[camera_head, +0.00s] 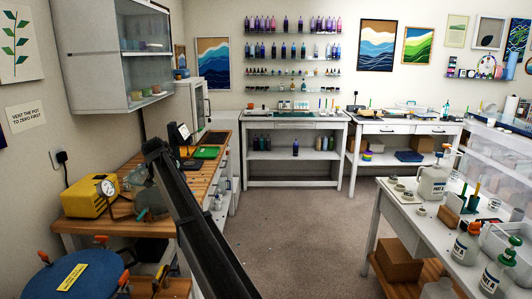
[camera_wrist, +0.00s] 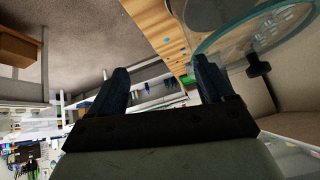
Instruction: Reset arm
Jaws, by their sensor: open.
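My arm (camera_head: 200,225) reaches from the bottom of the head view up toward the wooden counter at the left. Its far end is at the counter's front edge, and the gripper cannot be made out clearly there. In the wrist view my gripper (camera_wrist: 160,90) shows two dark fingers spread wide apart, with nothing between them. A round clear glass-like rim (camera_wrist: 240,30) is close beyond the right finger. The wrist view is turned sideways.
The wooden counter (camera_head: 135,227) holds a yellow compressor (camera_head: 88,197) with a gauge. A blue round lid (camera_head: 75,277) with orange clamps is at lower left. A white table (camera_head: 395,205) with bottles stands at right.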

